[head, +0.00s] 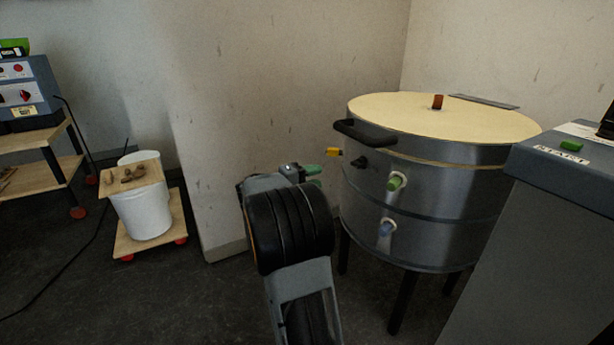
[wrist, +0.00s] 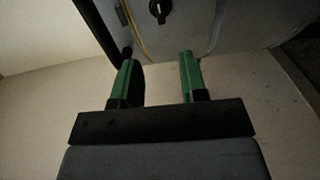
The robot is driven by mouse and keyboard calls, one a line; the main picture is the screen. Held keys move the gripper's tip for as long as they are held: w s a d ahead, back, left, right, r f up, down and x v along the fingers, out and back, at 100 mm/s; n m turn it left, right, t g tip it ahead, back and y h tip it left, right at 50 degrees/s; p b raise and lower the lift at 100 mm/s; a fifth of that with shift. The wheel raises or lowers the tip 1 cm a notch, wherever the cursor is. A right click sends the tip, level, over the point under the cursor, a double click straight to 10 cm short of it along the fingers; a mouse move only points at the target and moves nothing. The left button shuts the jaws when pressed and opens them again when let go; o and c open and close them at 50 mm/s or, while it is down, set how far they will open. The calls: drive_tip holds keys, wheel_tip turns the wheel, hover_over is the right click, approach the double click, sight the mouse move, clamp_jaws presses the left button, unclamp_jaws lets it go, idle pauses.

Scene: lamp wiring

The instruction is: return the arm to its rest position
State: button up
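My gripper (head: 314,174) is raised in front of the pale wall, a little left of the metal drum. In the wrist view my gripper (wrist: 160,66) shows two green fingers set wide apart, with nothing between them. The grey drum wall and a black knob (wrist: 159,10) lie beyond the fingertips. I cannot tell how close the fingertips are to the drum. My arm (head: 290,235) rises from the bottom middle of the head view and hides part of the wall and floor.
The drum (head: 440,225) stands on dark legs, with a black handle (head: 364,132) and green and blue fittings sticking out. A grey cabinet (head: 560,235) is at right. A white bucket (head: 145,212) stands on a low wheeled board at left, near a wooden cart (head: 40,175). Floor between is clear.

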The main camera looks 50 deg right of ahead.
drive_tip(key=s+a+r+n+t+y+p, duration=0.1)
drive_tip(key=s+a+r+t+y+p, duration=0.2)
drive_tip(key=a+r+y+p, duration=0.2)
drive_tip(key=s+a+r+n+t+y+p, duration=0.1)
drive_tip(key=s+a+r+t+y+p, duration=0.2)
drive_tip(key=a+r+y+p, duration=0.3)
drive_tip(key=s+a+r+n+t+y+p, duration=0.2)
drive_tip(key=a+r+y+p, duration=0.4)
drive_tip(key=a+r+p, duration=0.8)
drive_tip(key=s+a+t+p, duration=0.1)
drive_tip(key=a+p, duration=1)
drive_tip(key=shift+s+a, duration=0.25)
drive_tip(key=shift+s, duration=0.1)
drive_tip(key=shift+d, duration=0.1)
